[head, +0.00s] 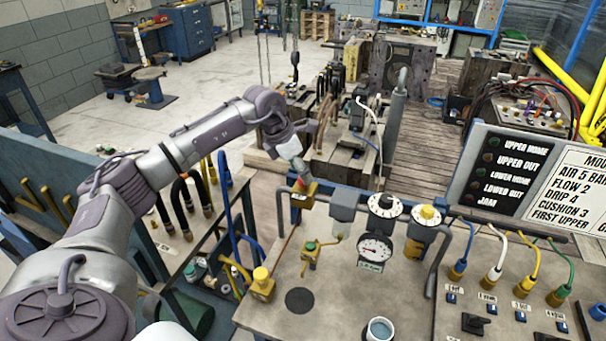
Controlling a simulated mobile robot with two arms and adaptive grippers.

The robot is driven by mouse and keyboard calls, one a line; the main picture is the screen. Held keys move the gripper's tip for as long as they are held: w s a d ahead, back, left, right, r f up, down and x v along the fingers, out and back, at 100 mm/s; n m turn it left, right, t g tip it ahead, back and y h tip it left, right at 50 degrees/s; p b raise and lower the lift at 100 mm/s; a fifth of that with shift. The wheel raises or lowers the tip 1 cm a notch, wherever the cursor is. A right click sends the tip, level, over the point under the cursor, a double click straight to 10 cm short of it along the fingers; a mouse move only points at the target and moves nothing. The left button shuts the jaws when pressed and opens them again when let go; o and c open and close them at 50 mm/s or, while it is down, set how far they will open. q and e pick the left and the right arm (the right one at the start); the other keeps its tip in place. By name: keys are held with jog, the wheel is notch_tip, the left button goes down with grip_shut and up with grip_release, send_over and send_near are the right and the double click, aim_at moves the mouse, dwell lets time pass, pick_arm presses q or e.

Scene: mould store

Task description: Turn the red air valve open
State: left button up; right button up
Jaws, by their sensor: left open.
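The air valve (302,195) is a small brass-yellow block with a red part, on the pipework at the back edge of the bench panel. My left arm reaches in from the left, and my left gripper (300,170) points down just above the valve. The gripper is open. Its fingertips are small here and overlap the valve's top, so I cannot tell whether they touch the red part. The handle's exact angle is partly hidden. My right gripper is not in view.
Right of the valve are a grey filter unit (343,210), a black-and-white dial (384,205), a yellow-topped regulator (427,217) and a pressure gauge (374,250). A sign board (530,180) rises at right.

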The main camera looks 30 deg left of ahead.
pick_arm(q)
jog(key=v, duration=1)
jog(key=shift+d+f, duration=0.1)
jog(key=shift+f, duration=0.05)
